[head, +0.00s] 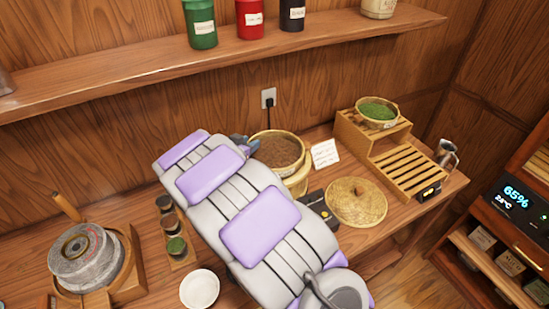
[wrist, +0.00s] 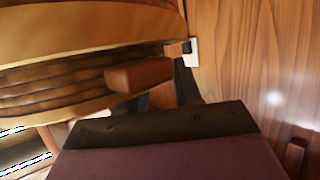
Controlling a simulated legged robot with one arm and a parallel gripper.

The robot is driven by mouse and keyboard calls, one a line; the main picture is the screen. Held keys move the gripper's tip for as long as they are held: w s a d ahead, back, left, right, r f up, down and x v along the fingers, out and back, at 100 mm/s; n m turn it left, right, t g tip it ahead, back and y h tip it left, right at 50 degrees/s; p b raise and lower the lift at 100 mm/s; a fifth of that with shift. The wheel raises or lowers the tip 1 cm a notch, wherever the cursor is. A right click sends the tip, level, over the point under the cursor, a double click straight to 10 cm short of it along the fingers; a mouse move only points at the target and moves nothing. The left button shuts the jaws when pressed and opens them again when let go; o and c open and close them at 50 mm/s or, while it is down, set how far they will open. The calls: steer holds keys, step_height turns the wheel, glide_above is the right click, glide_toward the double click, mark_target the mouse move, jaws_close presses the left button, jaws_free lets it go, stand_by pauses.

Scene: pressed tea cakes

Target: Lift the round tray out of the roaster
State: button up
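A round tray (head: 278,149) filled with brown material sits on top of a light yellow round body, which looks like the roaster (head: 298,184), near the back wall in the head view. My gripper (head: 246,146) is at the tray's left side, partly hidden behind my arm. In the wrist view, a tan round rim (wrist: 90,45) fills the upper left. A brown wooden handle (wrist: 140,74) shows below the rim, just beyond a dark gripper part. Whether the fingers are open or closed around the handle is not visible.
A round woven lid (head: 357,202) lies right of the roaster, by a slatted wooden stand (head: 405,172) bearing a basket of green leaves (head: 378,111). A white card (head: 325,154) stands close to the tray. A shelf (head: 220,65) with canisters runs above. A white bowl (head: 200,289) stands front left.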

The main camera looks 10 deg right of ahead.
steer(key=shift+a, duration=0.2)
steer(key=c, duration=0.4)
steer(key=shift+d, duration=0.15)
jaws_close()
steer(key=shift+r, duration=0.15)
